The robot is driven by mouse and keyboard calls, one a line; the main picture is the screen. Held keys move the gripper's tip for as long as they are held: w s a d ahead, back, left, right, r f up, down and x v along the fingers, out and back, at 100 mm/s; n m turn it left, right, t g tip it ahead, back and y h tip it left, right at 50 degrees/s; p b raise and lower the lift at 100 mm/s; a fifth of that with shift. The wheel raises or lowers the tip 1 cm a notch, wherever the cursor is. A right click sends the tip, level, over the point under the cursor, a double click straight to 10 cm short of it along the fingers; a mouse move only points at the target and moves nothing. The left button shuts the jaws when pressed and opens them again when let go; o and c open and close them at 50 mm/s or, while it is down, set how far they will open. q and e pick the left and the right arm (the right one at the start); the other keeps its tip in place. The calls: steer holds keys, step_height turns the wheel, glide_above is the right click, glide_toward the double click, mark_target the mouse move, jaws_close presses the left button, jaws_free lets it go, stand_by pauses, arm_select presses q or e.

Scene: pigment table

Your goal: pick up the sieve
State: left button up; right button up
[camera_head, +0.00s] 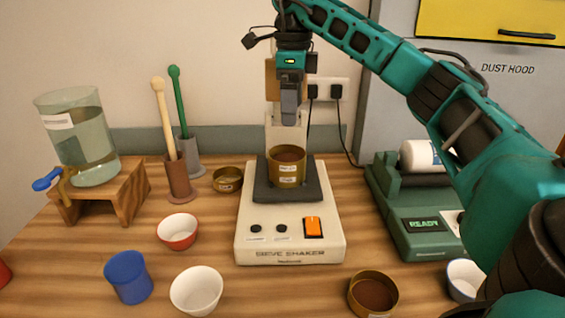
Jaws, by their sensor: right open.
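A brass, round sieve-like container (287,179) with a label and a brown inside stands upright on the dark plate of the sieve shaker (254,235). My right gripper (290,120) is above it, pointing down and apart from it. Its grey fingers are seen edge-on, so the gap between them is hidden; it is open, and nothing shows held in it. A second, small brass container (227,186) stands left of the shaker. A third brass container (364,311) with a brown inside stands at the front right. My left gripper is not in view.
A glass water vessel (83,145) stands on a wooden stand (128,190) at left. Two holders with pestle-like rods (178,190) stand behind. A green machine (410,240) stands right.

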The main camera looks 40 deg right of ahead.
glide_toward(289, 150)
steer(key=s+a+f, duration=0.2)
steer(key=s, duration=0.1)
steer(key=shift+w+a+f, duration=0.1)
steer(key=shift+a+f, duration=0.05)
steer(key=shift+f, duration=1.4)
steer(key=shift+a+f, duration=0.15)
steer(key=shift+f, duration=1.35)
steer(key=c, duration=0.8)
steer(key=shift+r, duration=0.15)
steer(key=shift+c, duration=0.2)
